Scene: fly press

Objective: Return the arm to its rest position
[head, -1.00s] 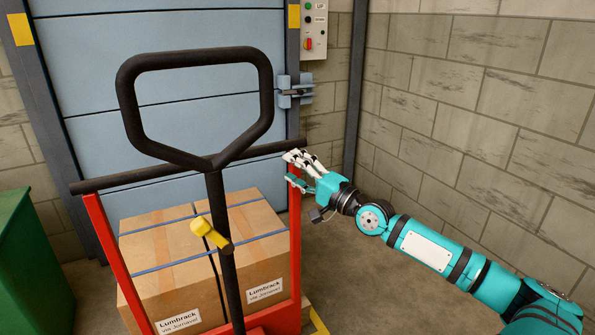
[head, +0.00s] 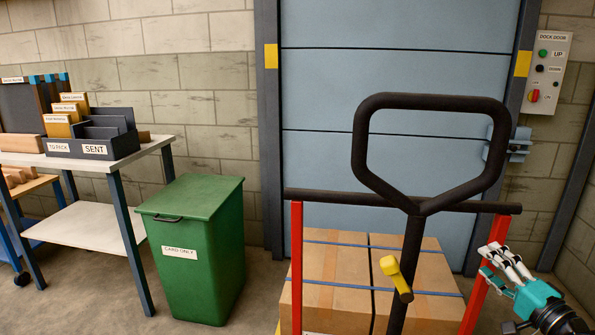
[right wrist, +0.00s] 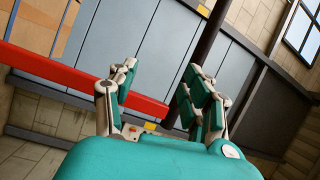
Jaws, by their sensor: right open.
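My right gripper (head: 500,264) is at the lower right of the head view, beside the right red post (head: 484,262) of the pallet truck. It is open and empty; in the right wrist view its fingers (right wrist: 158,98) stand apart with nothing between them. A red bar (right wrist: 80,78) of the truck shows behind the fingers there. I cannot tell whether the gripper touches the truck. Most of my right arm is outside the head view, and my left gripper is not in view.
The pallet truck's black handle (head: 362,155) stands before strapped cartons (head: 338,290) and the blue dock door (head: 330,90). A door control box (head: 545,72) hangs at right. A green bin (head: 195,255) and a table with a sorting rack (head: 120,145) stand left. Floor shows between bin and truck.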

